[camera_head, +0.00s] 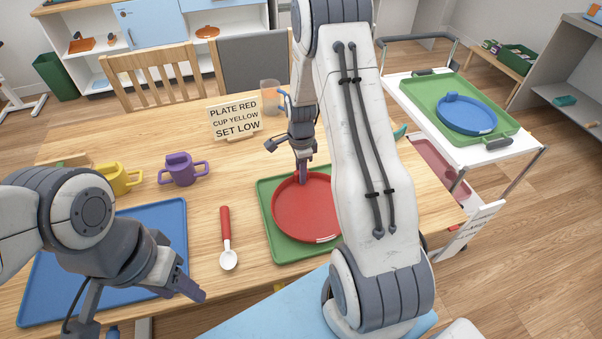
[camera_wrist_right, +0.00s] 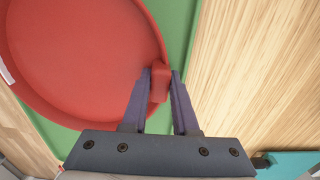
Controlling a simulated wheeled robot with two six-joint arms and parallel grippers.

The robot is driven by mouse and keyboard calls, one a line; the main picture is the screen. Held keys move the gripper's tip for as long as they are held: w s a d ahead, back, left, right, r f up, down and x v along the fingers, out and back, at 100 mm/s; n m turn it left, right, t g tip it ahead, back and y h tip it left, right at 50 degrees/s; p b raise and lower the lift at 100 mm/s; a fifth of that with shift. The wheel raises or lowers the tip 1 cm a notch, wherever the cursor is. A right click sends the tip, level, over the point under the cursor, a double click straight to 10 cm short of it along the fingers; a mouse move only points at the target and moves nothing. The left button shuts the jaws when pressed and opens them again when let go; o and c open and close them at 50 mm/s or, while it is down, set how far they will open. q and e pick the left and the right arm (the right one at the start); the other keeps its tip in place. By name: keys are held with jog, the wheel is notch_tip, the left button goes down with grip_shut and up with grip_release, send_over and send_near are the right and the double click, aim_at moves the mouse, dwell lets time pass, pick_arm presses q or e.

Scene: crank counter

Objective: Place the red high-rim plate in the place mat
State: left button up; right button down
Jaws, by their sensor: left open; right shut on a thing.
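The red high-rim plate (camera_head: 305,208) lies over the green place mat (camera_head: 264,222), inside its outline in the head view; my right arm hides its right part. I cannot tell whether the plate rests fully on the mat. My right gripper (camera_head: 302,176) is shut on the plate's far edge. In the right wrist view, the fingers (camera_wrist_right: 160,88) close around a small red tab on the rim of the plate (camera_wrist_right: 80,55), with the green mat (camera_wrist_right: 182,40) beneath. My left gripper (camera_head: 150,292) is open and empty, above the blue mat's near right side.
A blue mat (camera_head: 160,215) lies left, with a yellow mug (camera_head: 122,178) and purple mug (camera_head: 180,170) behind it. A red-handled spoon (camera_head: 226,240) lies between the mats. A sign (camera_head: 235,118) and a clear cup (camera_head: 270,97) stand behind. A cart holds a blue plate (camera_head: 466,116).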

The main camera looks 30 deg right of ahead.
jog(key=shift+f, duration=0.2)
jog(key=c, duration=1)
grip_release()
jog(key=shift+o, duration=0.2)
